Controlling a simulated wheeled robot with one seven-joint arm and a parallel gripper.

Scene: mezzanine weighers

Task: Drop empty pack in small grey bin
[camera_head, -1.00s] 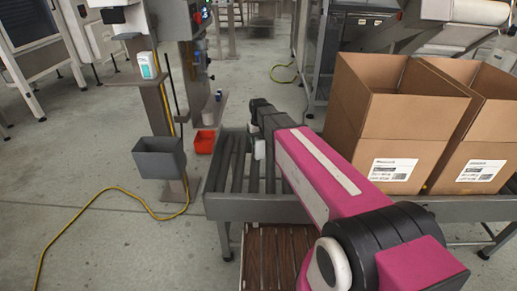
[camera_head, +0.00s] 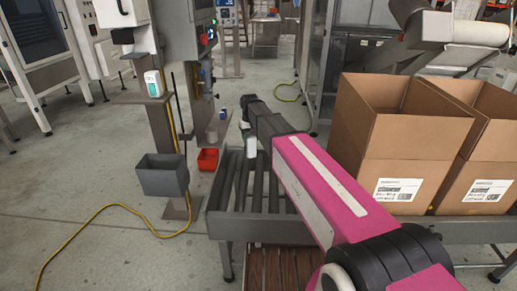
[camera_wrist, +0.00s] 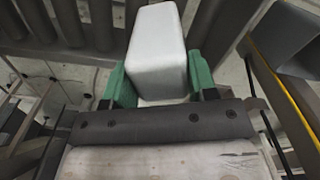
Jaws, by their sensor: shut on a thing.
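The small grey bin (camera_head: 163,176) is mounted on a post left of the roller conveyor, its open top facing up. It also shows at the upper right of the wrist view (camera_wrist: 284,38). My gripper (camera_wrist: 158,84) has green fingers, one on each side of a white pack (camera_wrist: 157,52), and is shut on it. In the head view the pack (camera_head: 250,147) is a small pale shape at the far end of my arm, above the rollers, to the right of the bin and apart from it. The inside of the bin is hard to see.
The roller conveyor (camera_head: 240,205) lies under my arm. Two open cardboard boxes (camera_head: 395,150) stand on its right. A red bin (camera_head: 207,159) sits behind the grey bin. A white bottle (camera_head: 153,84) stands on a shelf above. A yellow cable (camera_head: 100,212) crosses the floor.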

